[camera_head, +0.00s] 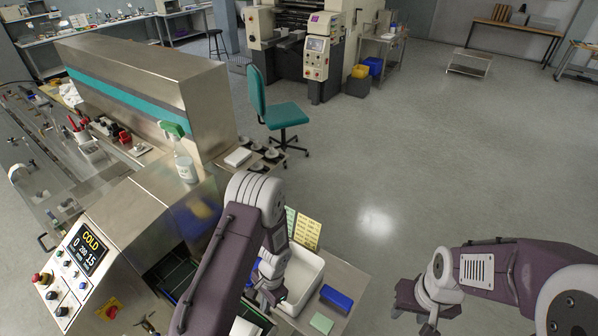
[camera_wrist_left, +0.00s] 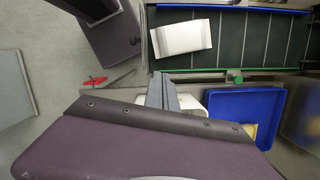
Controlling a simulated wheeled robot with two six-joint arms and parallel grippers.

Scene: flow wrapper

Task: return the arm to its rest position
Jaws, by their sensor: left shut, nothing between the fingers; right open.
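My left arm reaches in from the left over the wrapper. Its gripper (camera_head: 268,298) is low beside the white tray (camera_head: 313,289), with its tips partly hidden by the wrist. In the left wrist view its fingers (camera_wrist_left: 163,88) are together with nothing between them. My right gripper (camera_head: 428,318) hangs over bare floor at the lower right, apart from everything, and is open and empty.
In the left wrist view a white packet (camera_wrist_left: 181,38) lies on the dark belt (camera_wrist_left: 232,45), near a blue bin (camera_wrist_left: 238,108). The wrapper's control panel (camera_head: 75,270) reads COLD. A spray bottle (camera_head: 184,165) stands on the machine. Floor (camera_head: 430,150) on the right is clear.

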